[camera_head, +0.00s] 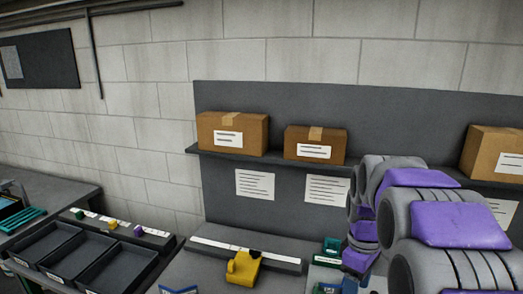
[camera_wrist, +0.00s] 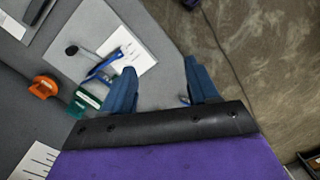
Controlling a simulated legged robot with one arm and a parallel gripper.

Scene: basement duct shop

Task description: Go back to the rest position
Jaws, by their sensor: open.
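My gripper (camera_wrist: 160,72) shows in the wrist view with its two blue fingers spread apart. No object is between the fingertips. The fingers point past the edge of a grey bench (camera_wrist: 165,42), with brown floor beyond. In the head view my grey and purple arm is folded at the right, and I cannot make out the gripper's fingers there for certain.
The wrist view shows an orange object (camera_wrist: 44,87), a green object (camera_wrist: 86,101) and a white sheet (camera_wrist: 128,50) on the bench. The head view shows a yellow object (camera_head: 243,268), empty dark trays (camera_head: 115,270) and cardboard boxes (camera_head: 232,133) on a shelf.

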